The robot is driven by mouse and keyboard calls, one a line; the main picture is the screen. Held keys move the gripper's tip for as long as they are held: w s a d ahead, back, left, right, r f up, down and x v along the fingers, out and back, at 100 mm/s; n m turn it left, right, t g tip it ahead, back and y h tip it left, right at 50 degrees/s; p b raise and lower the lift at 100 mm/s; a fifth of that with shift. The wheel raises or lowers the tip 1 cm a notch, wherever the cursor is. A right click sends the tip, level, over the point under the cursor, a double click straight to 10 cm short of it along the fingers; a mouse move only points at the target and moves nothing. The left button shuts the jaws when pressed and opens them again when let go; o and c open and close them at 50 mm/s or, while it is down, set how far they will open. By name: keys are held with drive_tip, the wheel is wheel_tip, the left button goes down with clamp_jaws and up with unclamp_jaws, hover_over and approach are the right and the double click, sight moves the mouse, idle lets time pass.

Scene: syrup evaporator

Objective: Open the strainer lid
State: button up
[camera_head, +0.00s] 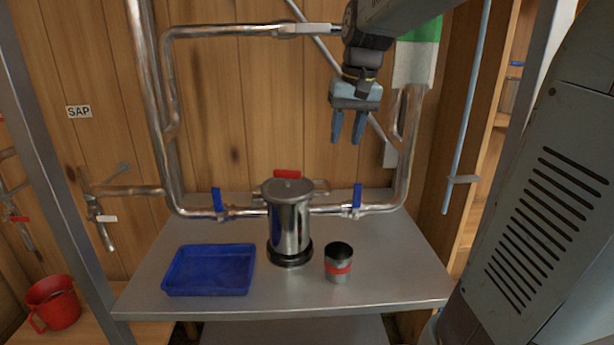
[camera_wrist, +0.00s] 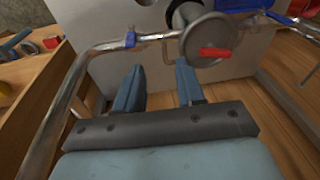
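The strainer (camera_head: 290,228) is a steel cylinder standing upright on a dark round base, joined to the pipe on both sides. Its round lid (camera_head: 288,189) sits shut on top, with a red handle (camera_head: 287,174) at the back edge. In the wrist view the lid (camera_wrist: 203,36) and its red handle (camera_wrist: 214,52) are just beyond the fingers. My gripper (camera_head: 346,135) is open and empty, pointing down, above and to the right of the strainer and clear of it. In the wrist view the two fingers (camera_wrist: 158,80) are spread apart.
A steel table (camera_head: 400,270) holds a blue tray (camera_head: 208,270) left of the strainer and a steel cup with a red band (camera_head: 338,265) to its right. Blue valve handles (camera_head: 217,200) (camera_head: 357,197) stand up from the pipe on either side. Vertical pipes (camera_head: 407,160) flank the space.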

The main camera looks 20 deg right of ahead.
drive_tip(key=g+y, duration=0.1)
hover_over(327, 183)
drive_tip(key=s+d, duration=0.1)
drive_tip(key=d, duration=0.2)
drive_tip(key=shift+m+g, duration=0.3)
drive_tip(key=f, duration=0.4)
drive_tip(key=a+f, duration=0.1)
drive_tip(key=f, duration=0.4)
drive_tip(key=w+a+f, duration=0.1)
drive_tip(key=f, duration=0.4)
drive_tip(key=shift+a+f, duration=0.1)
drive_tip(key=shift+a, duration=0.15)
clamp_jaws()
